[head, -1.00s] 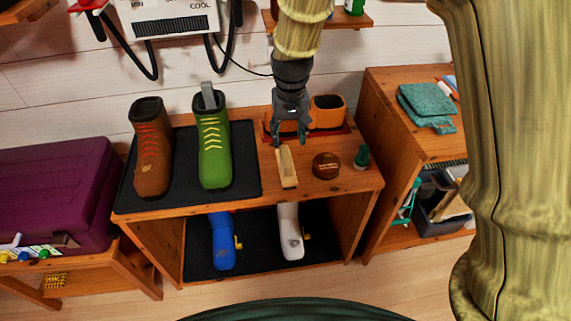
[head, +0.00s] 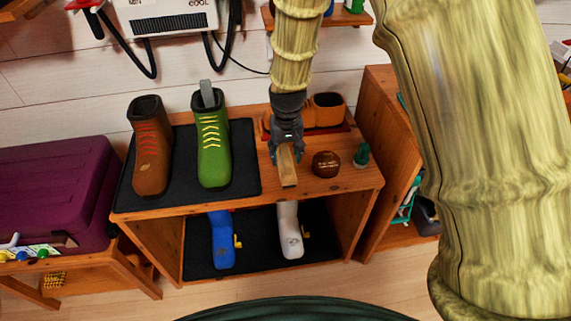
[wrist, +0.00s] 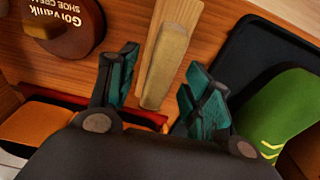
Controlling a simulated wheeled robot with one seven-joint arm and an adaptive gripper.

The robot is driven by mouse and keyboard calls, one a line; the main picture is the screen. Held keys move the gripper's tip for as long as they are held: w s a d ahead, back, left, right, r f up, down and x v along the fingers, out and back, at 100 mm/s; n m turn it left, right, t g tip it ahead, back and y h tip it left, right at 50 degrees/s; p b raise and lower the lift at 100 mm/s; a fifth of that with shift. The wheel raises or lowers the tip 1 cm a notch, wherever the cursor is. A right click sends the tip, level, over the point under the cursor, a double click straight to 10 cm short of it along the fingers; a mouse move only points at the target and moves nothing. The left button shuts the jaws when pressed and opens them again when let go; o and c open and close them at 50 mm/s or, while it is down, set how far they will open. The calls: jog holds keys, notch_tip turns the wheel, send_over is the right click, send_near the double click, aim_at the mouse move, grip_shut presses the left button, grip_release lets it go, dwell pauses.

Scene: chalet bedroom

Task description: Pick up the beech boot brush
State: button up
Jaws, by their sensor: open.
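The beech boot brush (head: 287,167) lies on the wooden bench top, to the right of the black boot tray. In the wrist view the brush (wrist: 165,60) shows a pale wooden back with a tan strip on it, lying lengthwise between my fingers. My gripper (head: 286,152) is directly over the far part of the brush. In the wrist view my gripper (wrist: 157,85) is open, with one teal-padded finger on each side of the brush and a gap on both sides. The head view hides the brush's far end behind the gripper.
A round brown shoe cream tin (head: 326,164) and a small green bottle (head: 361,155) stand right of the brush. A green boot (head: 212,140) and a brown boot (head: 150,150) stand on the black tray (head: 249,172) at left.

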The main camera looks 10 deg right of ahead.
jog(key=shift+f, duration=0.5)
grip_shut()
jog(key=shift+r, duration=0.1)
jog(key=shift+w+r, duration=0.1)
jog(key=shift+r, duration=0.4)
jog(key=shift+s+r, duration=0.15)
jog(key=shift+r, duration=0.5)
jog(key=shift+s+r, duration=0.15)
jog(key=shift+r, duration=0.45)
jog(key=s+a+r, duration=0.1)
jog(key=s+a, duration=0.1)
jog(key=s, duration=1.3)
jog(key=shift+s+a+r, duration=0.15)
jog(key=shift+a+r, duration=0.05)
